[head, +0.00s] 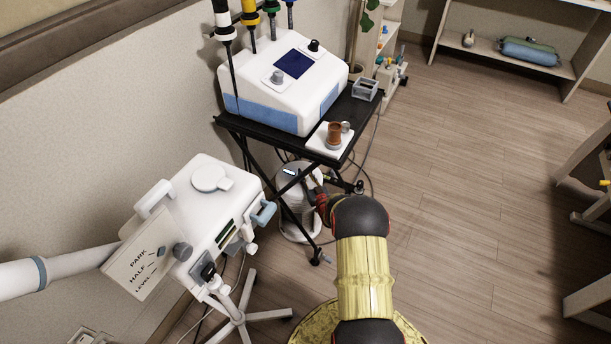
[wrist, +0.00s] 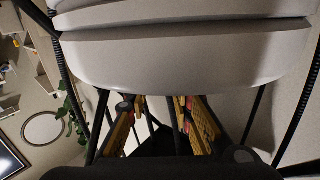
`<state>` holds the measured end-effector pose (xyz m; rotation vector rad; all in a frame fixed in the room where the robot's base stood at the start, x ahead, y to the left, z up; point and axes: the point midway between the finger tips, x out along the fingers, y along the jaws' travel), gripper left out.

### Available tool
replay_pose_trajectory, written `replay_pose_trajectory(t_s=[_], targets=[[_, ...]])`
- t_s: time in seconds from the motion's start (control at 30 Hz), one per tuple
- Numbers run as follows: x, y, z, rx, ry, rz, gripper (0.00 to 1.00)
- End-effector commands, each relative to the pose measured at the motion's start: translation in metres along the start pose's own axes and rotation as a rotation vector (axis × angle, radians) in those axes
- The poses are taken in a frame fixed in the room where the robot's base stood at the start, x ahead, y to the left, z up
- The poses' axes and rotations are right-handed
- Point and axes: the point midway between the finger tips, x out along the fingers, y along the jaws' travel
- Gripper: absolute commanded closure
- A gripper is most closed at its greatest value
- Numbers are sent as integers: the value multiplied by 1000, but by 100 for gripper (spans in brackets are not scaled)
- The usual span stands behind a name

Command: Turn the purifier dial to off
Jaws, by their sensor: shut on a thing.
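The purifier (head: 297,222) appears to be the white rounded unit on the floor under the black cart, with a small dark display strip on top. In the wrist view a pale rounded body (wrist: 185,65), apparently the purifier, fills the top close to me. My gripper (head: 316,178) reaches in at the purifier's upper right side, under the cart. In the wrist view my gripper (wrist: 160,105) shows two yellow fingers with pinkish pads and a gap between them, at the pale body's lower edge. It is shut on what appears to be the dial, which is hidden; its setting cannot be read.
The black cart (head: 228,122) and its crossed legs stand close around my gripper, with a white machine (head: 262,100) on top. A white unit on a wheeled stand (head: 208,180) is at the left. Cables hang behind the cart. Floor (head: 470,190) at the right is clear.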

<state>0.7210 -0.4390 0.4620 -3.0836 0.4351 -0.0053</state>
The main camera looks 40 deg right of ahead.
Motion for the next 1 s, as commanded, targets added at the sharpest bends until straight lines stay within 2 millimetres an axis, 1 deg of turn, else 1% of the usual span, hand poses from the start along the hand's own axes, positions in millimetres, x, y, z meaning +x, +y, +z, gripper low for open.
replay_pose_trajectory(t_s=[0.03, 0.13, 0.37, 0.53, 0.67, 1.0], targets=[[0, 0, 0, 0, 0, 1, 95], [0, 0, 0, 0, 0, 1, 100], [0, 1, 0, 0, -1, -11, 100], [0, 2, 0, -1, -1, -61, 100], [0, 3, 0, -1, -2, -136, 100], [0, 1, 1, -2, -10, -391, 100]])
